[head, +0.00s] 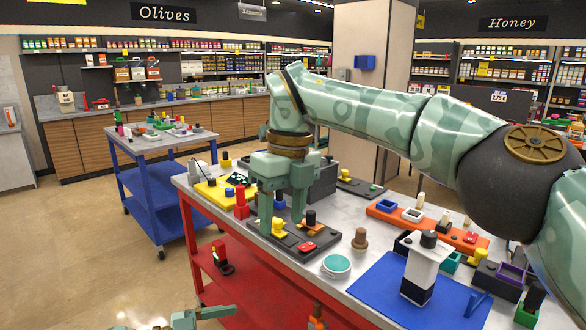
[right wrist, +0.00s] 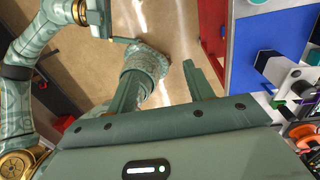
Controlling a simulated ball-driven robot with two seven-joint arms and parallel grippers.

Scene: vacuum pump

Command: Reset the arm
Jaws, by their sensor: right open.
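My right arm comes in from the right in the head view. Its green gripper (head: 282,224) points down, and its fingers cross the picture of a dark tray (head: 333,238). In the right wrist view the fingers of my right gripper (right wrist: 163,68) stand apart, with floor and a green part of my own between them and no object held. The table edge is to their right there. My left gripper (head: 200,315) shows only in part at the bottom edge of the head view; its jaw opening is unclear.
A red-framed table (head: 187,212) holds many small parts, a blue mat (head: 375,285) and a white and black device (head: 420,275). A blue cart (head: 152,200) stands behind left. A wooden counter (head: 190,130) runs along the back. The floor at left is clear.

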